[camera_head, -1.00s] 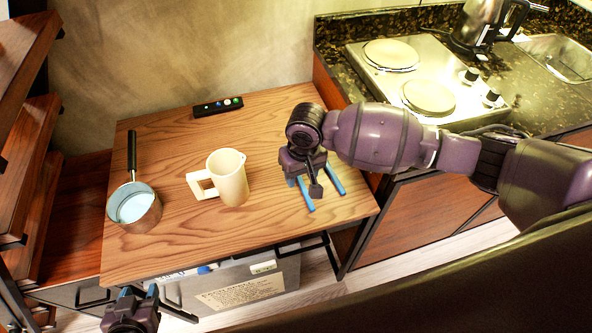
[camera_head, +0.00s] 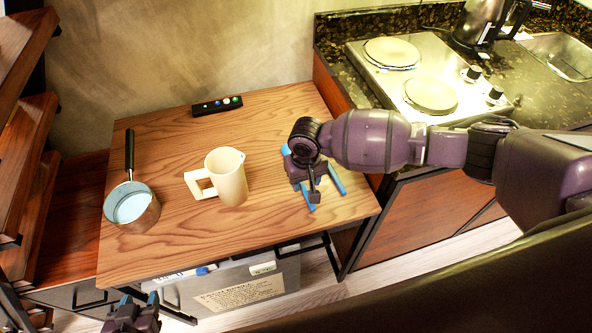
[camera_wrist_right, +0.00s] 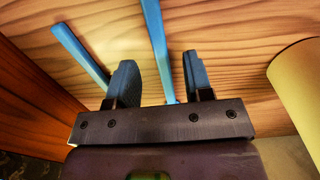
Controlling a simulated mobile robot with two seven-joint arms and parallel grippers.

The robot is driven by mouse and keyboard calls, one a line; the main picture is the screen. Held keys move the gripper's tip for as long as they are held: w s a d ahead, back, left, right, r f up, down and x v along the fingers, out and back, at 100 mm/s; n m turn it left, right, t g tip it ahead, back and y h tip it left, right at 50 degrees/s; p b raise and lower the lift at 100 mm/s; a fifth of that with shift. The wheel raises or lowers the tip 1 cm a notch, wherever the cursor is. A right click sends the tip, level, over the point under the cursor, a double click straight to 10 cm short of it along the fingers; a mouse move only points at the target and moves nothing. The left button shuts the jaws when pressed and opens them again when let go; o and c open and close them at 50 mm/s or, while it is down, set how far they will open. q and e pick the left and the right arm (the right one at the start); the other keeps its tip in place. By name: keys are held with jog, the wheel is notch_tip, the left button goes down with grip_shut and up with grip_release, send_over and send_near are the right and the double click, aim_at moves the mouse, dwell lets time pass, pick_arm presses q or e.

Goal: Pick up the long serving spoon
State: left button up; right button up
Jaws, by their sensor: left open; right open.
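Two slim blue strips lie on the wooden table (camera_head: 165,255) under my right gripper (camera_head: 308,182). They look like utensil handles; I cannot tell which belongs to the long serving spoon, and no bowl shows clearly. In the right wrist view, one strip (camera_wrist_right: 155,35) runs between the open fingers of my right gripper (camera_wrist_right: 160,78). The other strip (camera_wrist_right: 82,55) lies outside them on the left. I cannot tell whether the fingers touch either. A blue end (camera_head: 286,150) shows behind the gripper in the head view. My left gripper (camera_head: 135,306) is open and empty in front of the table.
A cream pitcher (camera_head: 230,180) stands left of my right gripper. A saucepan (camera_head: 133,208) with a black handle is at the left. A dark strip with buttons (camera_head: 217,106) lies at the back. A counter with a hob (camera_head: 430,95) stands right; shelves stand left.

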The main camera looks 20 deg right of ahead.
aim_at(305, 188)
jog(key=shift+f, duration=1.55)
grip_shut()
jog(key=shift+r, duration=0.1)
jog(key=shift+r, duration=0.15)
notch_tip(305, 188, up, 20)
jog(key=p, duration=0.2)
jog(key=shift+p, duration=0.35)
